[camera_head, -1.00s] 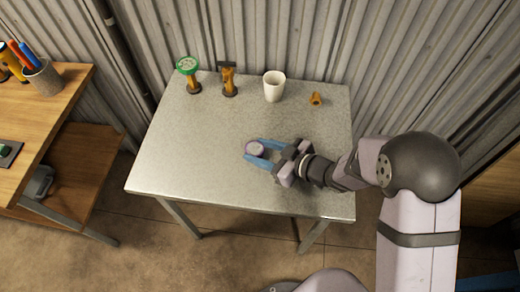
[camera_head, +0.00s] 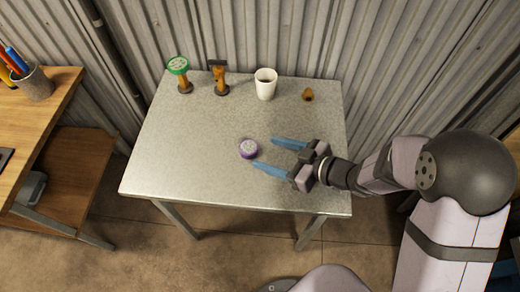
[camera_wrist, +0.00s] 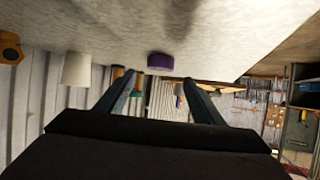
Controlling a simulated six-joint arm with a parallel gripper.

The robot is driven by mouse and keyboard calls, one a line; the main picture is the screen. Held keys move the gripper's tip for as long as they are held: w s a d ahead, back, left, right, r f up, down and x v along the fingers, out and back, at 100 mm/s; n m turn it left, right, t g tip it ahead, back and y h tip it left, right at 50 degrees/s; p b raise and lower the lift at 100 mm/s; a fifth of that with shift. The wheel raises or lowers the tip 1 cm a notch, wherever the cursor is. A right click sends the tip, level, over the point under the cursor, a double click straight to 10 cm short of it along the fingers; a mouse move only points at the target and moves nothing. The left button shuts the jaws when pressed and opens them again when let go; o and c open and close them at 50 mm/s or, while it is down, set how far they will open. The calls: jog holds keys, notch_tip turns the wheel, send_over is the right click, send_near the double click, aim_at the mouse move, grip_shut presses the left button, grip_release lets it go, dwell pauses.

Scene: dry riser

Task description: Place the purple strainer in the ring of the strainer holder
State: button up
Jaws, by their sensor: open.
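The purple strainer (camera_head: 249,149) is a small round piece with a pale top, sitting on the grey table near its middle. It also shows in the wrist view (camera_wrist: 160,61), ahead of the fingers. My gripper (camera_head: 264,155) is open and empty, its blue fingers pointing left at the strainer from the right. Two orange-brown stands are at the back left: one with a round green top (camera_head: 178,67), one with a dark top piece (camera_head: 219,76). I cannot tell for sure which is the strainer holder, and no empty ring shows clearly.
A white cup (camera_head: 265,84) and a small orange piece (camera_head: 308,95) stand along the back of the table (camera_head: 165,160). A corrugated wall is behind. The table's left and front are clear. A wooden desk (camera_head: 58,98) with a pen cup (camera_head: 35,83) is at left.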

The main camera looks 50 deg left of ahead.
jog(key=shift+v, duration=2.65)
